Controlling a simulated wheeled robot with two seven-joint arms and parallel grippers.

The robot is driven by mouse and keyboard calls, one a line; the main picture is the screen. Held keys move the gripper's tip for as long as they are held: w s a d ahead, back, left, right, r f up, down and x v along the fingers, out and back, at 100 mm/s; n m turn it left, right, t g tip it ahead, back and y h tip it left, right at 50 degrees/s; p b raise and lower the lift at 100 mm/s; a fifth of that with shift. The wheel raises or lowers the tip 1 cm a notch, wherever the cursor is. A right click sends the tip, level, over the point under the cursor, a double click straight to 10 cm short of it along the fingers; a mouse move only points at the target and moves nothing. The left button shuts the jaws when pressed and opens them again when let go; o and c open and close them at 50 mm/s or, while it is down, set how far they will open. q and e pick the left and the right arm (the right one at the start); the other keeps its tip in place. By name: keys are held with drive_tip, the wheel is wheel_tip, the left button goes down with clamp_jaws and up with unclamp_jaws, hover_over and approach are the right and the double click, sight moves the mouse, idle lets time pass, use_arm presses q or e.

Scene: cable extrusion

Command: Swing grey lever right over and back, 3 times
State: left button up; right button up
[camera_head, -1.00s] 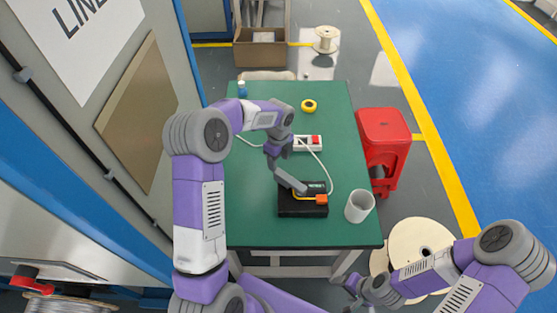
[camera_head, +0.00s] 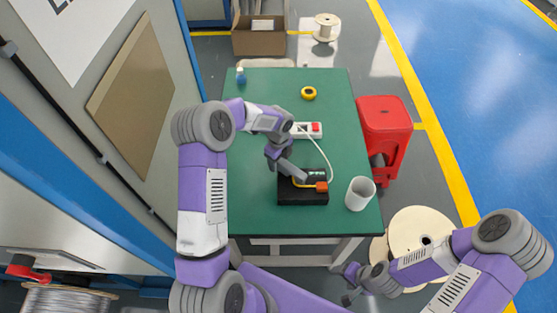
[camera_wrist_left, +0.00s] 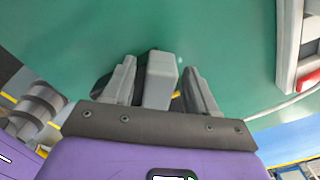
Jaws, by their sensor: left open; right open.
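The black device (camera_head: 290,198) sits on the green table, with an orange-red block (camera_head: 321,187) on its right part. A grey lever (camera_head: 293,170) rises from it and leans up to the left. My left gripper (camera_head: 280,158) is at the lever's upper end. The lever's base is hidden there. My right gripper (camera_head: 352,289) is open and empty, low in front of the table's right side.
A white cup (camera_head: 360,194) stands right of the device. A white power strip (camera_head: 312,129) with a red switch and a white cable lies behind it. Yellow tape (camera_head: 309,93) lies further back. A red stool (camera_head: 384,120) stands right of the table (camera_head: 260,85).

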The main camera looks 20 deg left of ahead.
use_arm(q)
clamp_jaws()
